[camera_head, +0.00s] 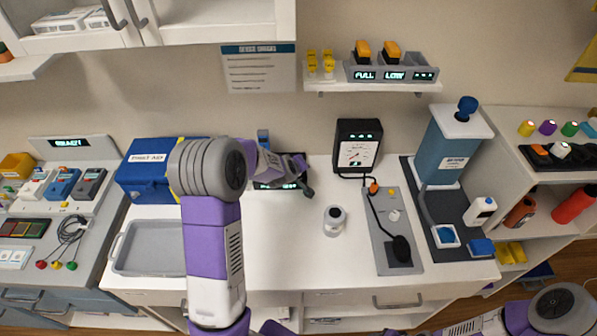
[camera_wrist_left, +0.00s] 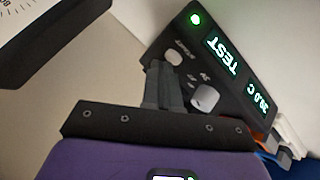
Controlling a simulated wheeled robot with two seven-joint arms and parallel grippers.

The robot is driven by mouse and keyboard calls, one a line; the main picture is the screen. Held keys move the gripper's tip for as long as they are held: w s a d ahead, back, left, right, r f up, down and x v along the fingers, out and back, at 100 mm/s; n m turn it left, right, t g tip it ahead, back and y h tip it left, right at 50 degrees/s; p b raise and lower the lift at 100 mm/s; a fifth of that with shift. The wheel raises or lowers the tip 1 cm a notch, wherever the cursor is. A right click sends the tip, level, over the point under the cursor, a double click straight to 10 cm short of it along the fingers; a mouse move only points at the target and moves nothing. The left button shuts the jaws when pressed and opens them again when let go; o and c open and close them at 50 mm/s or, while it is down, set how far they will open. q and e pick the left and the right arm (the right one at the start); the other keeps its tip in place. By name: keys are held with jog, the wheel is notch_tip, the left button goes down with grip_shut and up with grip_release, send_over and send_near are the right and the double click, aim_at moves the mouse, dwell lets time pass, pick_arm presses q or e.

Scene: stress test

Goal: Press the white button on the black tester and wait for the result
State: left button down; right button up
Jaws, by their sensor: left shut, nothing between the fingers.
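The black tester (camera_head: 268,186) stands at the back of the white counter, partly hidden by my left arm in the head view. In the left wrist view the tester (camera_wrist_left: 232,85) shows a lit green lamp, a display reading TEST and a temperature readout in C. A small white button (camera_wrist_left: 173,57) has lettering like START beside it. A larger white knob (camera_wrist_left: 205,97) sits nearby. My left gripper (camera_wrist_left: 160,72) is shut and empty, its fingertips right beside the small white button; I cannot tell whether they touch it. My right gripper is out of view; part of my right arm shows.
A blue box (camera_head: 140,183) and a grey tray (camera_head: 150,247) are on the left. The middle counter is mostly clear.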

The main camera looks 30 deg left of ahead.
pick_arm(q)
jog(key=shift+r+p, duration=0.65)
jog(key=shift+r, duration=0.15)
notch_tip(320, 180, up, 5)
jog(key=p, duration=0.4)
dwell(0.6)
